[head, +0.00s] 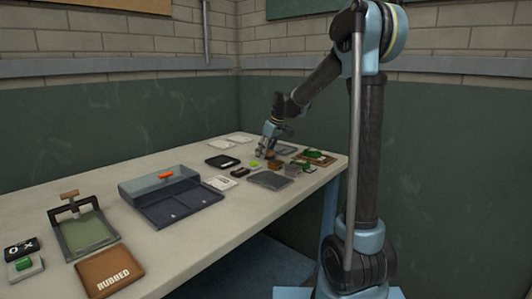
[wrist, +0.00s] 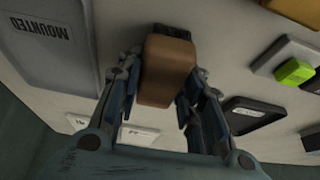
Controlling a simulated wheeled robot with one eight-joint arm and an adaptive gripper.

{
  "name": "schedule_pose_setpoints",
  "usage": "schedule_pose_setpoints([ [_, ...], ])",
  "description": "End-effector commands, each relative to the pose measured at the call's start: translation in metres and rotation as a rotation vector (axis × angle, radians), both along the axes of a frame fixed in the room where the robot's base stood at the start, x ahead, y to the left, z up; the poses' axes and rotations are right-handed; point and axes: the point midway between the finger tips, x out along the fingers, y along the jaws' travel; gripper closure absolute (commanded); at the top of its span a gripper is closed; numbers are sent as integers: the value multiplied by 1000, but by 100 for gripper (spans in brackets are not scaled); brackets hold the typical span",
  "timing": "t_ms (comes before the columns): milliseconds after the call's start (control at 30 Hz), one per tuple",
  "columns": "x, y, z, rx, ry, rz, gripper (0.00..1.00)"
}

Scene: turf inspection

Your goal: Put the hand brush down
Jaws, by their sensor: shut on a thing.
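The hand brush (wrist: 167,72) has a brown, block-like handle, and a small dark part, perhaps its bristles, shows at its far end in the wrist view. My gripper (wrist: 160,78) is shut on it, with one finger along each side. In the head view my gripper (head: 265,153) is low over the far part of the table, and the brush is small and mostly hidden there. I cannot tell whether the brush touches the table.
A grey plate marked MOUNTED (wrist: 40,75) lies left of the brush in the wrist view. A black tray (wrist: 255,112) and a green block (wrist: 295,71) lie to the right. In the head view, a blue-grey open box (head: 168,200) and a brown RUBBED plate (head: 108,268) are nearer.

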Motion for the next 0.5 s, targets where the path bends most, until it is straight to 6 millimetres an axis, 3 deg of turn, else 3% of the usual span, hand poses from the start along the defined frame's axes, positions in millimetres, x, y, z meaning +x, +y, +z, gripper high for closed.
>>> schedule_pose_setpoints([
  [167, 0, -1, -5, -1, 1, -1, 92],
  [200, 0, -1, -5, -1, 1, -1, 59],
  [267, 0, -2, -5, 0, 1, -2, 46],
  [500, 0, -3, -5, -1, 1, -3, 46],
])
